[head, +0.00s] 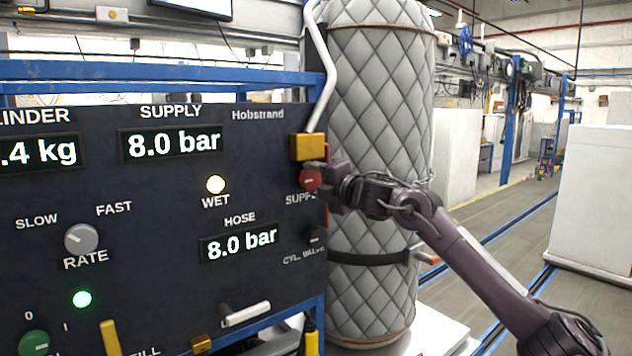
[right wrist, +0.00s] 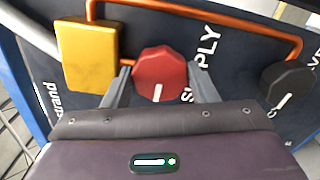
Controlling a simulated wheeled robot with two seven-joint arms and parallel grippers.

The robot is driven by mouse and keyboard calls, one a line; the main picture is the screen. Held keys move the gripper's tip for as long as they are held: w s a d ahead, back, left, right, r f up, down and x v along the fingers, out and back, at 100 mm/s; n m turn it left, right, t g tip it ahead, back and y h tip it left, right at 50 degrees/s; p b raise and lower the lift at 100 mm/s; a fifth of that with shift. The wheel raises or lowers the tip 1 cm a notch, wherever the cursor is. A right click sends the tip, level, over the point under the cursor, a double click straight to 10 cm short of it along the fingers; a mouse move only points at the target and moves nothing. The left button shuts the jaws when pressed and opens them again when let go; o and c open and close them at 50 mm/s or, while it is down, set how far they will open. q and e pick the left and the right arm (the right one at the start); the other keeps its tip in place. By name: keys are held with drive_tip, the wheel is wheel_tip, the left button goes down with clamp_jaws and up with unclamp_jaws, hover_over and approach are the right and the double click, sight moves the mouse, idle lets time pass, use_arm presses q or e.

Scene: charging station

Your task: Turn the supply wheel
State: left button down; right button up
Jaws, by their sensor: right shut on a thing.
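The red supply wheel (head: 310,180) sits at the right edge of the dark panel (head: 120,260), beside the letters SUPPLY. It also shows in the right wrist view (right wrist: 160,75), with a white mark on its face. My right gripper (head: 322,182) reaches in from the right, and its two fingers lie on either side of the red wheel, shut on it. The fingers also show in the right wrist view (right wrist: 160,88). The SUPPLY display (head: 172,142) and the HOSE display (head: 239,243) both read 8.0 bar. My left gripper is not in view.
A yellow block (head: 307,147) on a white pipe is just above the wheel. A black cylinder valve knob (head: 316,236) is below it. A quilted grey tank (head: 375,180) stands close behind my right arm. Open floor lies to the right.

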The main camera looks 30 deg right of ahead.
drive_tip(key=shift+f, duration=0.15)
drive_tip(key=o, duration=0.9)
drive_tip(key=shift+o, duration=0.4)
drive_tip(key=shift+r, duration=0.3)
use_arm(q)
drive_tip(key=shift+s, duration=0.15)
use_arm(e)
drive_tip(key=shift+s+f, duration=0.1)
